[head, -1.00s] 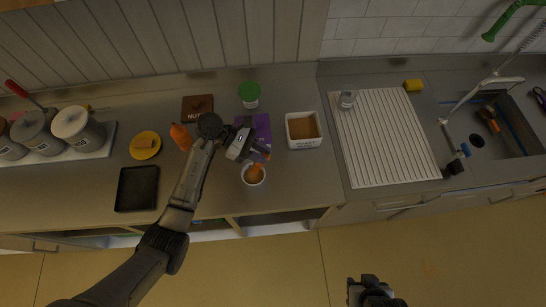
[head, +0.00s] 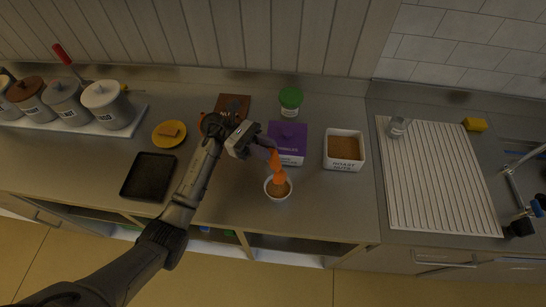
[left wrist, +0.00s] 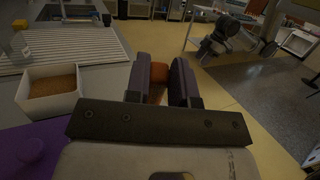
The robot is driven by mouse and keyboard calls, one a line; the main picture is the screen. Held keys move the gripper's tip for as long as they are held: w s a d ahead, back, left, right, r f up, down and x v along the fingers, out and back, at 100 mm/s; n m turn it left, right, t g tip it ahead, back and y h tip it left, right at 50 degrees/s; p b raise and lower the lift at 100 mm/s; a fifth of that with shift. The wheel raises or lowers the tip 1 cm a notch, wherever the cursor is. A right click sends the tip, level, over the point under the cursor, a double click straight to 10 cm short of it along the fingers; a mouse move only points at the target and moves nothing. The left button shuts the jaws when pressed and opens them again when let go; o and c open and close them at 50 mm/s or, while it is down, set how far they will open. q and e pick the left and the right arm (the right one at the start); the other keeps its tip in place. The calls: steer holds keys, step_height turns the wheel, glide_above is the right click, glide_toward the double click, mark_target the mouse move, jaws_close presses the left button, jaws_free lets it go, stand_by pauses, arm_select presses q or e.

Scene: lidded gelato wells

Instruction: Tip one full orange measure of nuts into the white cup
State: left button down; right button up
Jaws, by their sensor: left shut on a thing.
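My left gripper (head: 270,156) is shut on the orange measure (head: 279,173), which is tilted down over the white cup (head: 279,199). The measure's lower end is at the cup's mouth; I cannot tell whether they touch. Brown nuts (head: 277,189) show inside the cup. In the left wrist view, part of the orange measure (left wrist: 157,93) shows between the fingers, and the cup is hidden. The white tub labelled for roast nuts (head: 343,164) stands right of the gripper, filled with brown nuts. A grey arm, probably my right one, shows in the left wrist view; its jaws are unclear.
A purple box (head: 290,133) is just behind the gripper, and a green-lidded jar (head: 290,102) farther back. A black tray (head: 148,176) and a yellow plate (head: 161,140) lie left. A glass (head: 397,127) stands on the ribbed white board (head: 430,180). The counter's front edge is near the cup.

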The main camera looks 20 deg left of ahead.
arm_select(q)
steer(key=shift+w+a+f+h+b, duration=0.1)
steer(key=shift+a+f+h+b, duration=0.4)
steer(key=shift+b, duration=0.75)
steer(key=shift+w+a+f+h+b, duration=0.1)
steer(key=shift+a+f+h+b, duration=0.15)
steer(key=shift+a+h+b, duration=0.8)
steer(key=shift+a+f+h+b, duration=0.35)
steer(key=shift+a+b, duration=0.05)
steer(key=shift+b, duration=1.05)
